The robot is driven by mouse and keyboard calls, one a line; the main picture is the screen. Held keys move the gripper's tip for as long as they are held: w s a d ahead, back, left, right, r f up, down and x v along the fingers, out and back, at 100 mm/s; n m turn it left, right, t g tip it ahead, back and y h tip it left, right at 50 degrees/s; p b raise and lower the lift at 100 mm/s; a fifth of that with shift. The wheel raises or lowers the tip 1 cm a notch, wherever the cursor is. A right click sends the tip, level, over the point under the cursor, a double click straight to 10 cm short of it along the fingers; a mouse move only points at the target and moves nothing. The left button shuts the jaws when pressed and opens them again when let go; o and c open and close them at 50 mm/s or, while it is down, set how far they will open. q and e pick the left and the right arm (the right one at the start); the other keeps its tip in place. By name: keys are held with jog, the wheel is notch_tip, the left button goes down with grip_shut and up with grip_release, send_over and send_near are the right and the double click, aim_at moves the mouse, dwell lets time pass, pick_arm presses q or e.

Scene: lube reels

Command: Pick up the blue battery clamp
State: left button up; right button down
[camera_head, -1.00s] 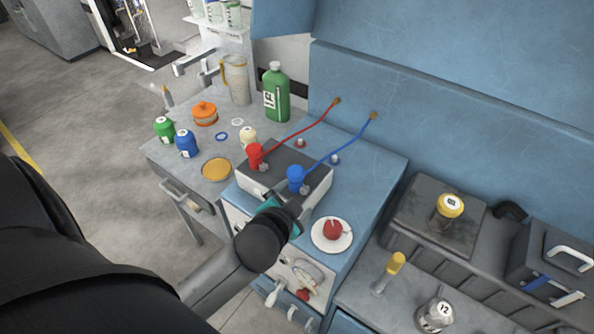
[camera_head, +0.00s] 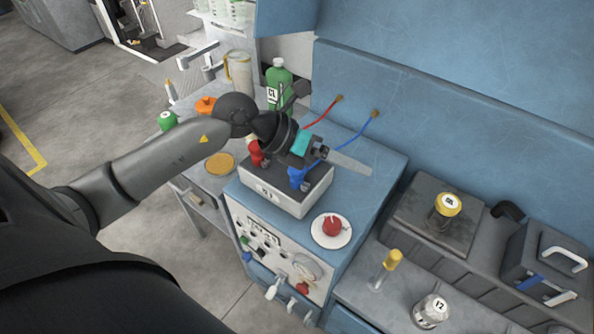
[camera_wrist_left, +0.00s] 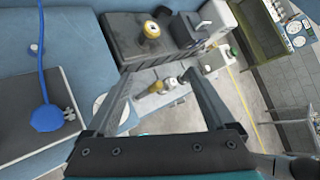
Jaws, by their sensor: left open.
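The blue battery clamp (camera_head: 296,177) is on the right part of the grey battery's (camera_head: 272,195) top, with a blue cable running back to the wall. In the left wrist view the blue clamp (camera_wrist_left: 47,118) lies at the left, outside the jaws. My left gripper (camera_head: 347,161) is above and behind the battery, its fingers pointing right, past the clamp. Its jaws are open and empty in the left wrist view (camera_wrist_left: 160,84). The red clamp (camera_head: 255,152) is at the battery's left, partly behind my arm. My right gripper is not seen.
A white plate (camera_head: 318,238) with a red object stands right of the battery. A green bottle (camera_head: 279,82) and a clear jug (camera_head: 238,72) stand behind my arm. A yellow-capped item (camera_head: 448,205) is on the dark box at right. The blue wall (camera_head: 450,130) bounds the back.

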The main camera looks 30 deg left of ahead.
aim_at(292, 170)
pick_arm(q)
jog(key=a+f+m+g+y, duration=0.1)
jog(key=a+f+g+y, duration=0.1)
jog(key=a+y, duration=0.9)
jog(key=w+f+h, duration=0.1)
jog(key=f, duration=0.2)
jog(key=a+f+h, duration=0.1)
jog(key=f, duration=0.2)
jog(key=w+a+f+h+p, duration=0.1)
jog(key=f, duration=0.2)
jog(key=shift+w+f, duration=0.3)
jog(key=shift+w, duration=0.05)
jog(key=shift+x, duration=1.9)
jog(key=shift+w+d+f, duration=0.2)
jog(key=shift+w+f, duration=0.3)
jog(key=shift+f, duration=0.1)
jog(key=shift+c, duration=0.2)
grip_shut()
